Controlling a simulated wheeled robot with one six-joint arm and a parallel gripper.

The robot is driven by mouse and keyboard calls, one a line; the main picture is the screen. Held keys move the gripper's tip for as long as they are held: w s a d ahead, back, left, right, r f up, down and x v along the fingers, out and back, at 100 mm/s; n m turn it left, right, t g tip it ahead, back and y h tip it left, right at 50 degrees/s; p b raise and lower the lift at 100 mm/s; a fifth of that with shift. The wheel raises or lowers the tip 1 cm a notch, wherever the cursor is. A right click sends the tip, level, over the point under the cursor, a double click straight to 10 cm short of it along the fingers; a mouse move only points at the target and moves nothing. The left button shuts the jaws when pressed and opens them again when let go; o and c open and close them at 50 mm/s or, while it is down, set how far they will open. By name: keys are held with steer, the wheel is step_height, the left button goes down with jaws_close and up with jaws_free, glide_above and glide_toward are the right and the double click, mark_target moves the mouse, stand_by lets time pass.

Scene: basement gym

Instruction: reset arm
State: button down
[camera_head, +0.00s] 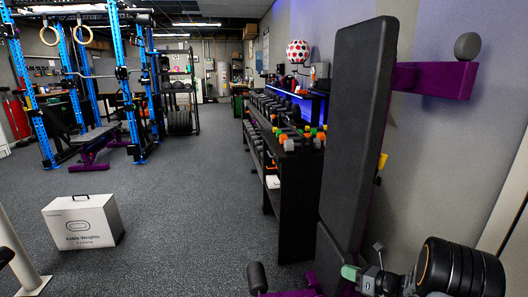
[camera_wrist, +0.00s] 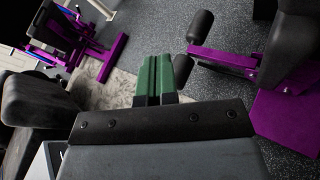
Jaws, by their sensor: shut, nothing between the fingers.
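My gripper (camera_head: 350,272) is at the bottom right of the head view, in front of the base of a black padded bench (camera_head: 358,120). Its green fingers point left. In the wrist view my gripper (camera_wrist: 155,75) shows its two green fingers side by side, touching, with nothing between them. Past the fingertips lie a grey patterned patch of floor and purple-framed gym equipment (camera_wrist: 112,58). A black roller pad (camera_wrist: 200,27) on a purple frame is just right of the fingers. I cannot tell the exact gap to it.
A dumbbell rack (camera_head: 298,205) runs along the right wall behind the bench. A white box (camera_head: 82,222) with a handle stands on the floor at left. A blue power rack (camera_head: 118,75) stands farther back. The dark floor (camera_head: 190,215) between is clear.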

steer(key=s+a+r+n+g+h+p, duration=0.2)
steer(key=s+a+r+n+g+p, duration=0.2)
steer(key=s+a+r+n+p, duration=0.5)
steer(key=s+a+r+n+g+h+p, duration=0.1)
steer(key=s+a+r+n+g+p, duration=0.2)
steer(key=r+n, duration=0.7)
steer(key=s+r+n+h+p, duration=0.4)
steer(key=s+r+n+p, duration=0.1)
steer(key=r, duration=0.4)
steer(key=s+r+n+h+p, duration=0.4)
steer(key=s+r+n+p, duration=0.1)
steer(key=r, duration=0.5)
steer(key=shift+s+d+n+t, duration=0.3)
steer(key=shift+d+n+t, duration=0.15)
steer(key=shift+n, duration=0.35)
